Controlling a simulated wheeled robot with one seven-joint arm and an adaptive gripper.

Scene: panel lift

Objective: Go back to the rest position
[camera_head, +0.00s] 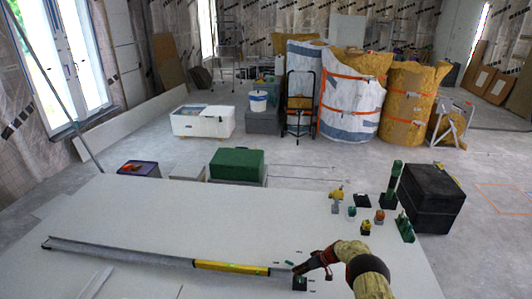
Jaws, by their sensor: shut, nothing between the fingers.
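My gripper (298,271) shows at the lower middle, at the end of my yellow and dark arm, which comes in from the bottom right. It is shut with nothing held. It is just above or beside a small dark block (299,285) at the right end of a long grey bar (125,252); I cannot tell whether it touches them. A yellow section (231,267) sits along the bar near that end. The bar lies across a large white panel (130,205). The fingertips are small and dark in this view.
Several small coloured items stand on the panel's right side, near a green post (394,177) and a green piece (405,227). A black box (434,198) stands at the right. A green box (237,165) stands behind the panel. The panel's middle is clear.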

